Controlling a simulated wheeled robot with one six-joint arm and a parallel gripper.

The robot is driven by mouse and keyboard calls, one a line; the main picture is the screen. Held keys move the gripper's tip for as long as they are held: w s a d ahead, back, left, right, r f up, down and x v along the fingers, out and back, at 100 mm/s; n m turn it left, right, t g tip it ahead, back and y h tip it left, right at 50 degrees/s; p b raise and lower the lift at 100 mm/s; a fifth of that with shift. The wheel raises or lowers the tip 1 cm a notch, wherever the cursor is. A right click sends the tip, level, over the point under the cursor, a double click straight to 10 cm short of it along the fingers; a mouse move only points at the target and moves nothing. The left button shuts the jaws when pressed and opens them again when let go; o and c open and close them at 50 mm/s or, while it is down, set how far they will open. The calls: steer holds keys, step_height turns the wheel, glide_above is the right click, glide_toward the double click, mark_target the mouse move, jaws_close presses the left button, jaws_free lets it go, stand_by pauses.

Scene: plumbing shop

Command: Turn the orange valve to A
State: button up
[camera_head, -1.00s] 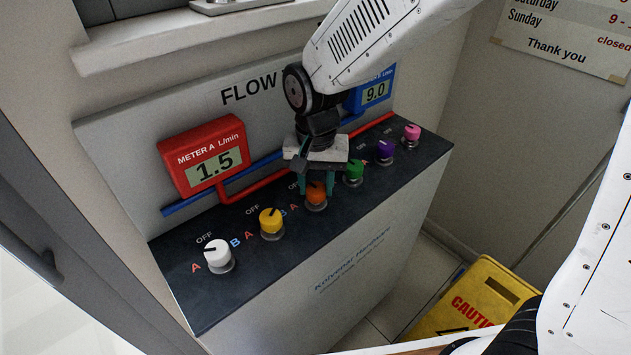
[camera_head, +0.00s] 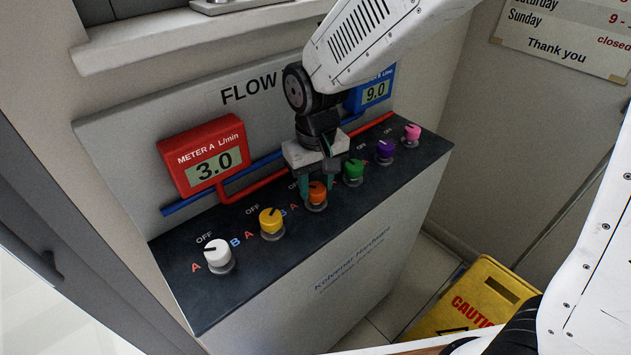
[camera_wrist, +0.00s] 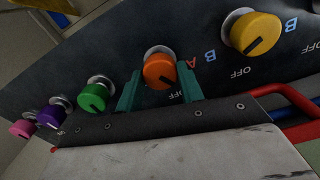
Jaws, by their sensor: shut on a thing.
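The orange valve (camera_head: 317,193) is a round knob on the dark sloping panel, between the yellow and green knobs. My gripper (camera_head: 316,196) is over it, with teal fingers on either side of the knob. In the wrist view the fingers (camera_wrist: 159,72) are shut on the orange knob (camera_wrist: 160,70). Its dark pointer line slants down-right there, between the OFF label below and the red A (camera_wrist: 191,61) at right. The red meter A (camera_head: 207,160) reads 3.0 and the blue meter B (camera_head: 376,91) reads 9.0.
White (camera_head: 218,254), yellow (camera_head: 271,222), green (camera_head: 353,171), purple (camera_head: 385,150) and pink (camera_head: 412,133) knobs share the panel (camera_head: 300,245). The yellow and green ones stand close beside my fingers. A yellow caution sign (camera_head: 470,300) stands at lower right.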

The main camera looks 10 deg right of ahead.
mark_target(316, 188)
steer(key=n, duration=0.5)
steer(key=shift+n, duration=0.3)
stand_by(0.4)
steer(key=o, duration=1)
steer(key=shift+r, duration=0.1)
step_height(316, 188, up, 8)
steer(key=shift+f, duration=0.15)
steer(key=s+d+r+m, duration=0.2)
steer(key=s+d+m, duration=0.1)
steer(key=s+d, duration=0.3)
steer(key=s+d+r+m+t, duration=0.1)
steer(key=s+d+r+m, duration=0.1)
steer(key=s+d, duration=0.5)
steer(key=s+d+r+m, duration=0.2)
steer(key=s+d+m, duration=0.3)
steer(key=s+d, duration=0.1)
steer(key=shift+s+d, duration=0.35)
steer(key=shift+d, duration=0.55)
